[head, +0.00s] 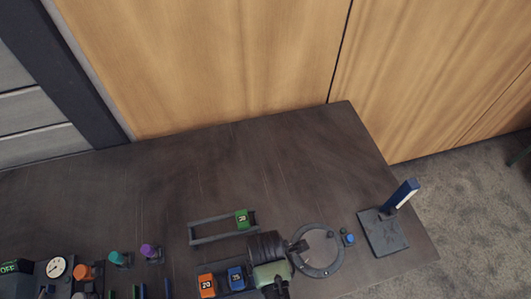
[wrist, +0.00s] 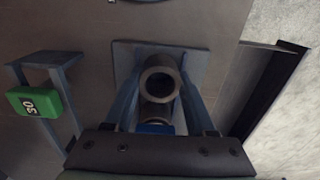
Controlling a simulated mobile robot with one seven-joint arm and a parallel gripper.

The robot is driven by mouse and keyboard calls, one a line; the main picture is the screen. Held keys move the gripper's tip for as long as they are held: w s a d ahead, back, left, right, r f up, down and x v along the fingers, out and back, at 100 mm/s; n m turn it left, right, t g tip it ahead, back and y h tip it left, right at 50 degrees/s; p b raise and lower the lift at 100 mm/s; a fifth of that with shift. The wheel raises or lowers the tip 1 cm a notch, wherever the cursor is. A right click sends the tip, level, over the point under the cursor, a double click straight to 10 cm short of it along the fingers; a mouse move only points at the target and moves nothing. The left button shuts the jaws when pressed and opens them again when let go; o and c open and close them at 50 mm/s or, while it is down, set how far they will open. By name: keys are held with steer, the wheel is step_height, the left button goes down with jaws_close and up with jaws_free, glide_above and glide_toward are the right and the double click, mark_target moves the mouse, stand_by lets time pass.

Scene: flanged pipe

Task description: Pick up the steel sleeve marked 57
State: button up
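A dark grey steel sleeve (wrist: 160,80), seen almost end-on with its round opening showing, lies between the fingers of my gripper (wrist: 160,88) in the wrist view. The fingers are apart, one on each side of it. I cannot tell whether they touch it. No number 57 is readable in either view. A squarish grey plate (wrist: 192,58) shows behind the sleeve, and a blue piece (wrist: 153,128) is partly hidden below it.
A rack (head: 208,237) carries a green block (head: 242,218), marked 30 in the wrist view (wrist: 35,100). Orange block 20 (head: 207,285) and a blue block (head: 236,278) stand left of my arm. A round flange (head: 318,250) and a stand (head: 383,232) are right. The table's back is clear.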

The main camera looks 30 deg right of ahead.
jaws_close()
steer(key=shift+r, duration=0.1)
